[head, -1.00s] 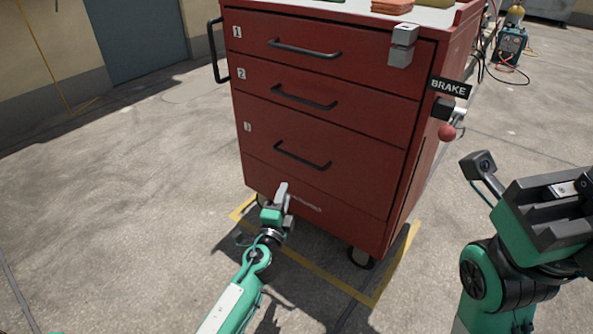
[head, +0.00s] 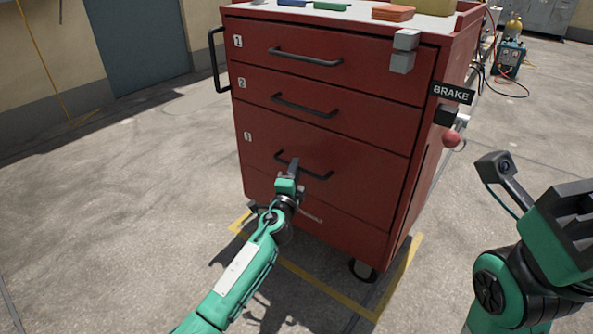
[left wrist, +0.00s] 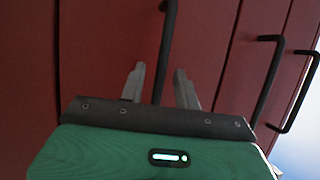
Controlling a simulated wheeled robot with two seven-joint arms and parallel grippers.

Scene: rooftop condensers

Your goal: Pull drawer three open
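The red tool cart shows three numbered drawers in the head view. Drawer three (head: 350,180) is the lowest numbered one and looks closed, flush with the cart front. Its black bar handle (head: 318,174) runs across its upper part. My right gripper (head: 585,215) is at the right edge, partly cut off, away from the cart.
Drawer one (head: 370,70) and drawer two (head: 365,120) look closed above. A grey latch block (head: 402,52) sits at the top right corner. A brake lever with a red knob (head: 451,139) juts from the right side. The concrete floor (head: 130,200) at left is clear.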

